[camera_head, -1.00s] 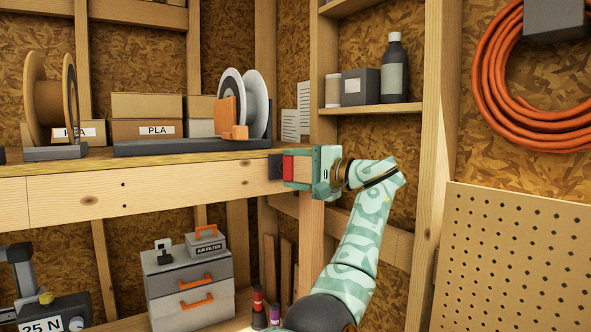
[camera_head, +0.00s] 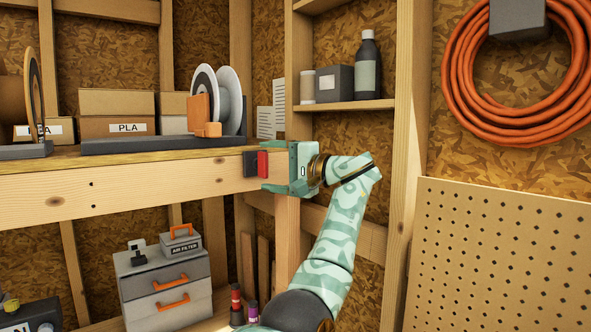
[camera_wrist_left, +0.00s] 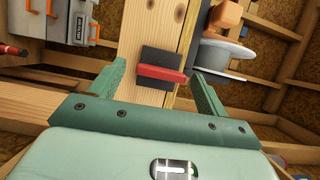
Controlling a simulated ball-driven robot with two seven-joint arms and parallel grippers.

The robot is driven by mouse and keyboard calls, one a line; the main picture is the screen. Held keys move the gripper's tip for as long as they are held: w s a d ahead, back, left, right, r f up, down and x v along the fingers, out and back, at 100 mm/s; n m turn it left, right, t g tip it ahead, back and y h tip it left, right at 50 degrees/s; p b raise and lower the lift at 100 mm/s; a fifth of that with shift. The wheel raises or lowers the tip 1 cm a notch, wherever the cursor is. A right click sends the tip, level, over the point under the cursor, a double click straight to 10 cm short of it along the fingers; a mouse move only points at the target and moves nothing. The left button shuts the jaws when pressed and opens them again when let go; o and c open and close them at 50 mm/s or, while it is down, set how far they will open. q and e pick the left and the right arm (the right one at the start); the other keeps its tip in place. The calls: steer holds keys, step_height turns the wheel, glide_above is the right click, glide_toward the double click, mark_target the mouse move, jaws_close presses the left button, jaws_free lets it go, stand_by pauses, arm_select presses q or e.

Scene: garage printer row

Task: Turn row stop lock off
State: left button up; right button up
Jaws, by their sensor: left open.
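The row stop lock is a red lever (camera_head: 263,164) on a dark square plate (camera_head: 250,163), fixed to the front of the wooden shelf beam. In the left wrist view the red lever (camera_wrist_left: 162,74) lies across the dark plate (camera_wrist_left: 158,57). My left gripper (camera_head: 268,168) is open at the lock. In the left wrist view its green fingers (camera_wrist_left: 158,75) stand on either side of the lever, with a gap at the left; contact at the right fingertip is unclear. My right gripper is not in view.
The wooden beam (camera_head: 150,191) carries a spool on a holder (camera_head: 228,100) and PLA boxes (camera_head: 118,127). Below stands a grey drawer unit (camera_head: 165,285). A pegboard (camera_head: 500,260) and an orange hose coil (camera_head: 450,85) are on the right.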

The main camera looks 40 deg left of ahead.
arm_select(q)
steer(key=w+d, duration=0.1)
steer(key=d, duration=1.4)
steer(key=shift+w+d, duration=0.3)
steer(key=shift+w, duration=0.05)
